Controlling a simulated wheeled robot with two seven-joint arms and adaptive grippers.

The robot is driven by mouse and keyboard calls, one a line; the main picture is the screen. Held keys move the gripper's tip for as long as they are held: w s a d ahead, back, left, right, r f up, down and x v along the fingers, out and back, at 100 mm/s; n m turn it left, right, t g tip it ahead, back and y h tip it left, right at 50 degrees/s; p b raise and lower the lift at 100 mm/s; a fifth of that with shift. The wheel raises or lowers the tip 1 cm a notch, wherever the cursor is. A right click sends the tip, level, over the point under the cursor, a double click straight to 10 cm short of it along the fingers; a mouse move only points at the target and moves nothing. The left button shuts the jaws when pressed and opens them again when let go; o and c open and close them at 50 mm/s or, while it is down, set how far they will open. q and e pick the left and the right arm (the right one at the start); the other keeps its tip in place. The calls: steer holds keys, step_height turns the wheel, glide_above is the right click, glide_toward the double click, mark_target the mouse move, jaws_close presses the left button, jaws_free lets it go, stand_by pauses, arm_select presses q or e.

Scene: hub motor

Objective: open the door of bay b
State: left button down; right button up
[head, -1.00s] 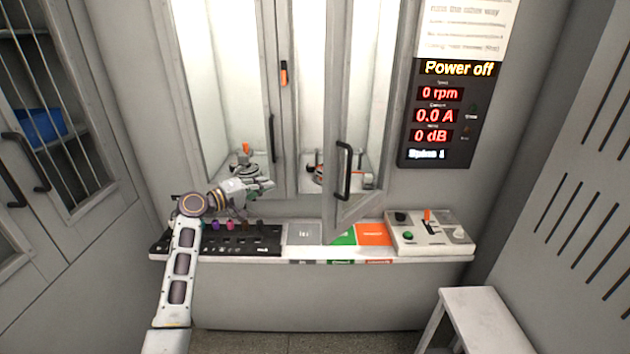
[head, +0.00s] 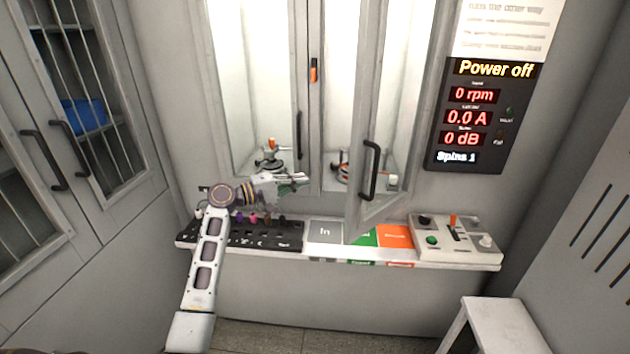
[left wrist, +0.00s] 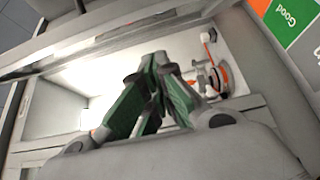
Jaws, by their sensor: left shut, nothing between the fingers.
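Two tall glazed bay doors show in the head view; I cannot read a letter on either. The right door (head: 375,205) stands ajar, swung out over the counter, with a black bar handle (head: 371,171). The left door (head: 252,60) looks shut, with its own black handle (head: 299,135). My left gripper (head: 304,180) is shut and empty, left of the ajar door, near the bottom of the frame between the bays. In the left wrist view its green-padded fingers (left wrist: 157,65) are together before the lit bay opening. My right gripper is not in view.
A counter below the doors holds a black rack (head: 240,235), grey, green and orange mats (head: 395,236), and a control box (head: 455,238). An orange-and-white device (left wrist: 215,75) sits inside the bay. A display (head: 470,115) reads "Power off". A white stool (head: 495,320) stands at lower right.

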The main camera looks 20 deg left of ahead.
arm_select(q)
steer(key=w+d+p, duration=0.3)
steer(key=w+d, duration=0.2)
steer(key=d, duration=0.5)
steer(key=shift+w, duration=0.15)
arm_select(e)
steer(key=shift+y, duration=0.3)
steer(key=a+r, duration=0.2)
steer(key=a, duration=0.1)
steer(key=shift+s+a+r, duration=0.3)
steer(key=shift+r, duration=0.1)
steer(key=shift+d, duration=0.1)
